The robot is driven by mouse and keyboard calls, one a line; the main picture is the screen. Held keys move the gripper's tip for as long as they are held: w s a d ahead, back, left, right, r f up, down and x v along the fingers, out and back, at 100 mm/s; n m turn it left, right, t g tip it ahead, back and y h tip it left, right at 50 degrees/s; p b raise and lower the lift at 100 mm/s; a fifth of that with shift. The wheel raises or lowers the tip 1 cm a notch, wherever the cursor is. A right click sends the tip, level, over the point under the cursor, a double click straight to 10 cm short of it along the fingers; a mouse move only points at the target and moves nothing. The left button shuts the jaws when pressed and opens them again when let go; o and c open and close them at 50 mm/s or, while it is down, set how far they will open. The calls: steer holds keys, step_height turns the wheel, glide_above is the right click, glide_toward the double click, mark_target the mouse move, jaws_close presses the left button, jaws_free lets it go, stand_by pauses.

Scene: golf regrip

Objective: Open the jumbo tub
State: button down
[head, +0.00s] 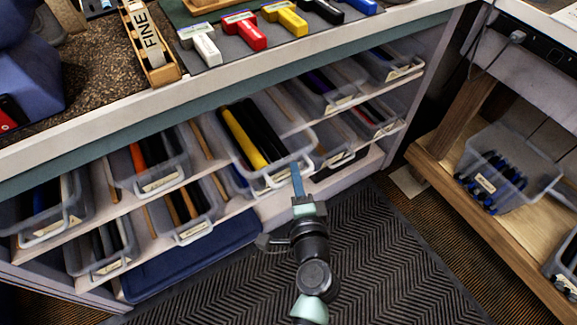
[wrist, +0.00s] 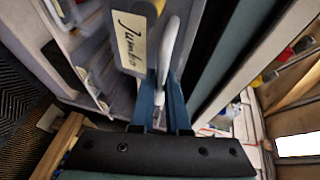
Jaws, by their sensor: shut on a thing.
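The jumbo tub (head: 270,181) is a clear bin in the upper row of the shelf, holding a yellow grip and several black grips. Its front stands out past the shelf edge, farther than its neighbours. In the wrist view, its cream label (wrist: 130,42) reads "Jumbo", and its white handle (wrist: 168,45) runs between my blue fingers. My gripper (head: 297,170) is shut on this handle at the tub's front right; the fingers also show in the wrist view (wrist: 162,85). The fingers hide part of the handle.
Other clear bins of grips flank it, such as one on the left (head: 160,165) and one on the right (head: 330,88). The workbench top (head: 250,62) overhangs the shelf. A wooden shelf (head: 500,230) stands at right. The dark floor mat (head: 390,265) in front is clear.

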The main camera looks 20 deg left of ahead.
steer(key=s+d+b, duration=0.1)
steer(key=s+d, duration=0.4)
steer(key=d, duration=0.1)
steer(key=shift+s+d+b, duration=0.15)
steer(key=shift+d+b, duration=0.2)
steer(key=shift+d, duration=0.05)
steer(key=c, duration=0.9)
jaws_free()
steer(key=v, duration=1.3)
steer(key=shift+r, duration=0.1)
